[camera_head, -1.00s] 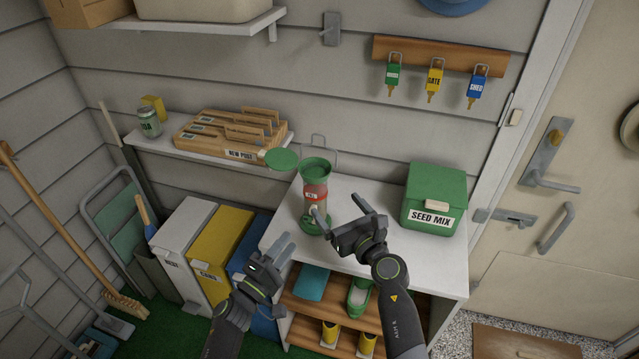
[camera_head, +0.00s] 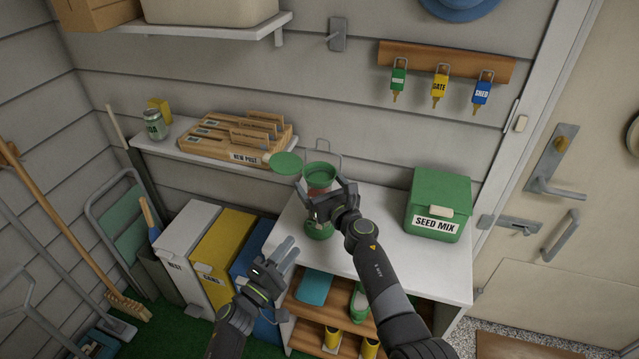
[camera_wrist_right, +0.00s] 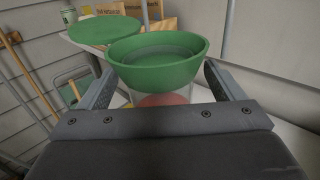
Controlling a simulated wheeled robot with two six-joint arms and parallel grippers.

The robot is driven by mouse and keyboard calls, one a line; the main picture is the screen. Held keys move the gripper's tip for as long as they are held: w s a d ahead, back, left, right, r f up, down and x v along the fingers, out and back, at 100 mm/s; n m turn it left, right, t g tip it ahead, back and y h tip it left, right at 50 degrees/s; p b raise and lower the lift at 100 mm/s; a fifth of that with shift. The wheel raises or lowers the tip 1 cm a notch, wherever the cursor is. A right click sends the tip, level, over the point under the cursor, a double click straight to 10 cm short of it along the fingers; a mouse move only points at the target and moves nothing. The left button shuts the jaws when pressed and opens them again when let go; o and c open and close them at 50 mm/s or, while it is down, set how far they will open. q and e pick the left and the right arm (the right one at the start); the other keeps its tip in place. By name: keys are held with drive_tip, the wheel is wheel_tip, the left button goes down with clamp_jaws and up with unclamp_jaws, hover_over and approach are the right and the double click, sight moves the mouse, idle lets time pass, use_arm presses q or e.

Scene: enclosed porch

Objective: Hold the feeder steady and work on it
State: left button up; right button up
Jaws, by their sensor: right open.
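The feeder (camera_head: 319,228) stands on the white bench top, a clear tube with a green rim (camera_head: 320,171) and a green base. Its green lid (camera_head: 285,163) is swung open to the left, and a thin wire handle rises behind. My right gripper (camera_head: 328,189) is open, its fingers on either side of the tube just below the rim. The right wrist view shows the green rim (camera_wrist_right: 158,60) between the fingers, with a reddish patch below; contact is unclear. My left gripper (camera_head: 287,250) is open and empty, lower left of the feeder, by the bench's front edge.
A green seed mix box (camera_head: 437,203) stands on the right of the bench top (camera_head: 385,205). A wall shelf with a wooden post rack (camera_head: 235,137) is behind left. Coloured bins (camera_head: 220,250) stand left of the bench. Key tags hang above.

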drive_tip(key=shift+w+a, duration=0.1)
drive_tip(key=shift+w, duration=0.1)
drive_tip(key=c, duration=1.2)
idle(0.4)
